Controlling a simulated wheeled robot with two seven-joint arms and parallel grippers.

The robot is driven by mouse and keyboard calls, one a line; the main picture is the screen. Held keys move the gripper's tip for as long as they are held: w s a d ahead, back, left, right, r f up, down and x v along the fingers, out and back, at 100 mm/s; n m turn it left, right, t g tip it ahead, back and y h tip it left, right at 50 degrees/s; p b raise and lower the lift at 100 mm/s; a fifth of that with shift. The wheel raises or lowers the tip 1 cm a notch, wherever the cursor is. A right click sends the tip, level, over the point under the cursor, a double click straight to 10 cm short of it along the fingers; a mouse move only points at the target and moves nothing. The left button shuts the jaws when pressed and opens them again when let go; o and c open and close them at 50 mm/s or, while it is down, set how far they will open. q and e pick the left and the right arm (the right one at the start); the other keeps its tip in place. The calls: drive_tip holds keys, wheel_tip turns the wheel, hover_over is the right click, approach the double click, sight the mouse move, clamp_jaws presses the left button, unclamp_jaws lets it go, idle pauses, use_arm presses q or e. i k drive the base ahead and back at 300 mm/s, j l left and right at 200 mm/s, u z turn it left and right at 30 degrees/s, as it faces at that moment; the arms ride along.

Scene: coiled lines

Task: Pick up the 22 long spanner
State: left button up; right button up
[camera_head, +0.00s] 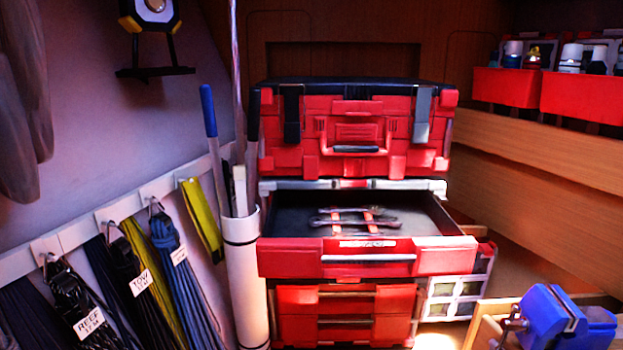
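Several metal spanners (352,223) lie crosswise in the open red drawer (290,258) of the toolbox stack. They are grouped near the drawer's middle, close behind its front wall. Two small red-orange strips run across them from back to front. The spanners overlap in the view, and no size marking is legible, so I cannot tell which one is the 22 long spanner. Neither of my grippers is in view.
A closed red toolbox (350,130) sits above the drawer. A white tube (243,285) holding poles stands at its left. Coiled lines (180,270) hang on the left wall. A blue vise (552,318) is at front right. Red bins (505,87) sit on the right shelf.

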sight(315, 222)
drive_tip(key=i+z, duration=0.25)
drive_tip(key=i, duration=0.2)
drive_tip(key=i+j+z, duration=0.25)
drive_tip(key=i, duration=0.2)
drive_tip(key=j, duration=0.1)
drive_tip(key=l+u, duration=0.1)
drive_tip(key=u, duration=0.3)
drive_tip(key=k+l+u, duration=0.1)
drive_tip(key=u, duration=0.7)
drive_tip(key=k+l, duration=0.05)
